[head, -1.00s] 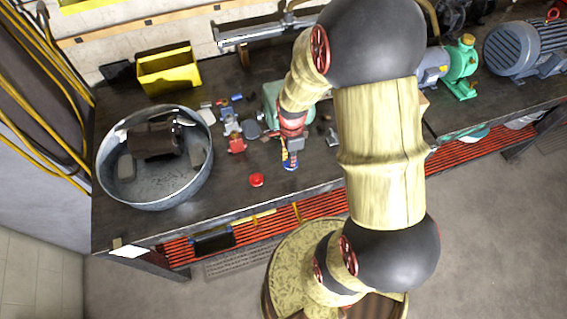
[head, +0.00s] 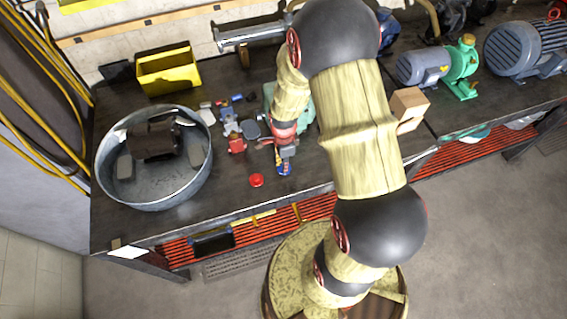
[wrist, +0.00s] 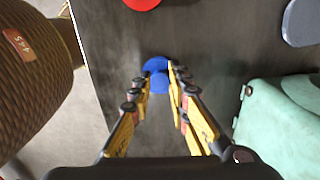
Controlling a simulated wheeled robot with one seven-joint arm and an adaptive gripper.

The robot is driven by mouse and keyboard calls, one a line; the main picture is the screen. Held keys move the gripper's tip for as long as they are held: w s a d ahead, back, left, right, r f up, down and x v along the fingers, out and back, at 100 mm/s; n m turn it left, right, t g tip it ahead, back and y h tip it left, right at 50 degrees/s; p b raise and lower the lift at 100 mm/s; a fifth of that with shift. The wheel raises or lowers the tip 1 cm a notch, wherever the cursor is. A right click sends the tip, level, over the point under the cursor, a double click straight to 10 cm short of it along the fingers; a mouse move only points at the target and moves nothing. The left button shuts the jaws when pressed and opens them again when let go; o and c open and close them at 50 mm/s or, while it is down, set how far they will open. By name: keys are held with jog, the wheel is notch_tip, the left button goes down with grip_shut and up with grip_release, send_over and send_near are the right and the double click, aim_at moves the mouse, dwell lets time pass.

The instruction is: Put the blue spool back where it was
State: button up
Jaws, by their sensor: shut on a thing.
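The blue spool (wrist: 158,80) shows in the wrist view between the fingertips of my gripper (wrist: 156,84), near the dark tabletop's edge. In the head view the blue spool (head: 284,169) sits at the lower end of my gripper (head: 287,156), close to the front edge of the workbench. The gripper is shut on the spool. Whether the spool touches the tabletop I cannot tell. The fingers hide part of it.
A red round piece (head: 257,180) lies to the left on the workbench (head: 225,190). A metal tub (head: 190,185), a yellow bin (head: 168,75) and a red-and-blue part (head: 236,145) stand further left. A teal case (wrist: 275,125) is close on the right in the wrist view.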

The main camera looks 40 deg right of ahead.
jog(key=o, duration=0.9)
jog(key=a+r+n+t+p, duration=0.1)
jog(key=a+r+n, duration=0.1)
jog(key=r, duration=0.8)
jog(key=a+r+n, duration=0.1)
jog(key=r+n, duration=0.2)
jog(key=r, duration=0.8)
jog(key=s+a+r+n+t, duration=0.2)
jog(key=s+a+r+n, duration=0.2)
jog(key=s+r+n, duration=0.2)
jog(key=s+a+r+n+t, duration=0.2)
jog(key=s+a+r+n, duration=0.3)
jog(key=r+n, duration=0.5)
jog(key=shift+s+r+t, duration=0.3)
jog(key=shift+s+r, duration=0.35)
jog(key=shift+r, duration=0.1)
